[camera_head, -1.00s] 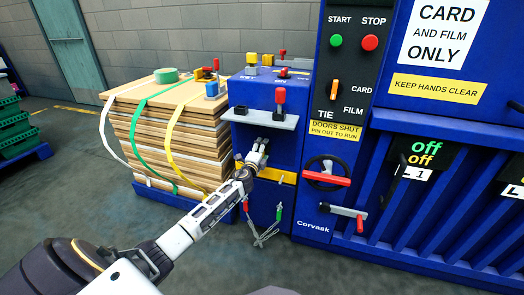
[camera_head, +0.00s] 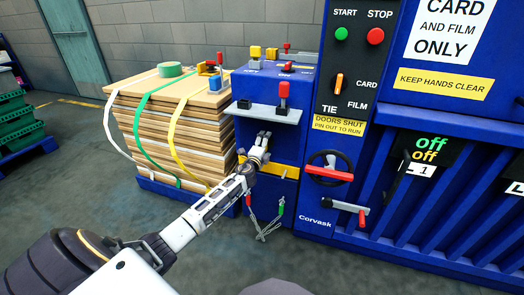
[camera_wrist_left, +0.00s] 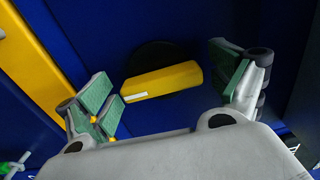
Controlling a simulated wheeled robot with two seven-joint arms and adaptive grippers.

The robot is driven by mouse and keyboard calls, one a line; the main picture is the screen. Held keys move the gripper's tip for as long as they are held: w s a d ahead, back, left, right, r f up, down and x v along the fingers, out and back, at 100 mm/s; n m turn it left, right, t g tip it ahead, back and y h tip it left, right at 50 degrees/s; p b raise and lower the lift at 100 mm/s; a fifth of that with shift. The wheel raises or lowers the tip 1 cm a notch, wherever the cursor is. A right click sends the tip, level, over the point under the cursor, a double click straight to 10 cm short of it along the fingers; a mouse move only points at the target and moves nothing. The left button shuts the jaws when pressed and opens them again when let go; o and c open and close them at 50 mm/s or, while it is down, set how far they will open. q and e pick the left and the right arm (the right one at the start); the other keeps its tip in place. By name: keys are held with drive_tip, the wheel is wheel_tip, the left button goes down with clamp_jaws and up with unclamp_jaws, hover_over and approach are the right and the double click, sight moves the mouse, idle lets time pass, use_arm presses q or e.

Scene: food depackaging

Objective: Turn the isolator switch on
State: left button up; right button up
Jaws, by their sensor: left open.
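In the left wrist view a yellow bar handle (camera_wrist_left: 163,81) sits on a dark round disc (camera_wrist_left: 160,58) on a blue panel. It looks like the isolator switch. The bar lies nearly level, slightly tilted, with a small white mark at its left end. My left gripper (camera_wrist_left: 172,92) is open, its green-padded fingers on either side of the bar, apart from it. In the head view my left gripper (camera_head: 263,138) is at the front of the blue cabinet (camera_head: 247,83), below a grey ledge (camera_head: 263,113). The handle cannot be made out there. My right gripper is out of view.
A yellow band (camera_head: 283,171) crosses the cabinet close by. A strapped stack of boards (camera_head: 180,140) stands left. A red-handled wheel (camera_head: 329,172) and red-ended lever (camera_head: 350,209) stick out right.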

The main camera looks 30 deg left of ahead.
use_arm(q)
drive_tip(key=v, duration=1.2)
idle(0.7)
idle(0.6)
